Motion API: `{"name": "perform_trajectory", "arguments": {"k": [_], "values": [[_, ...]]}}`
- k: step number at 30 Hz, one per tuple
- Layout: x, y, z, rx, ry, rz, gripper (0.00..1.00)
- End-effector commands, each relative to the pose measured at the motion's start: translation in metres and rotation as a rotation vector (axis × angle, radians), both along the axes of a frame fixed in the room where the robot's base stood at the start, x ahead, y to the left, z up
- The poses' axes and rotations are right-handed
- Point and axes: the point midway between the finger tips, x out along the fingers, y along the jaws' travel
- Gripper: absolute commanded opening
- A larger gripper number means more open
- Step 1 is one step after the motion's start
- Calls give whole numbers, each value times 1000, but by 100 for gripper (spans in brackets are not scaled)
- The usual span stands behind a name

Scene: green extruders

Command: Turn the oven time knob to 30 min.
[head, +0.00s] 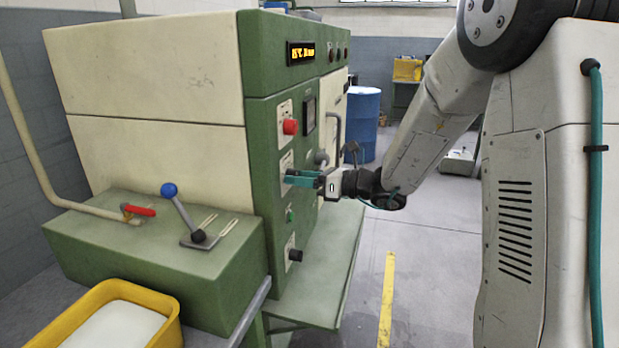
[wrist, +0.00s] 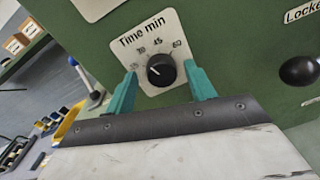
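The black time knob (wrist: 161,70) sits on a white plate (wrist: 128,46) marked "Time min" in the wrist view, with numbers around its upper side, among them 30, 45 and 60. A small pale mark on the knob's face points to the left side of the scale; its exact setting is hard to read. My gripper (wrist: 160,72) is open, with one teal finger on each side of the knob and visible gaps to it. In the head view my gripper (head: 303,179) is at the green panel (head: 262,150), and its fingers hide the knob.
A red button (head: 290,127) is above my gripper on the panel; a green button (head: 290,215) and a black knob (head: 295,255) are below. A blue-ended lever (head: 169,190) stands on the lower block. A black "Locke..." knob (wrist: 299,71) is at right in the wrist view.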

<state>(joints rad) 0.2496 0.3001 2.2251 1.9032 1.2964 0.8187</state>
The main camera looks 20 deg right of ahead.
Motion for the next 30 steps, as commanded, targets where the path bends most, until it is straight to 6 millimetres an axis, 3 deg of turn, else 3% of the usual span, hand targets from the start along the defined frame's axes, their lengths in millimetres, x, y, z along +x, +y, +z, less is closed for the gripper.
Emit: {"name": "perform_trajectory", "arguments": {"k": [5,18,30], "values": [[-3,-6,0,-1,0,-3,55],[-45,-56,3,0,0,-2,55],[-50,-61,3,0,0,1,55]]}}
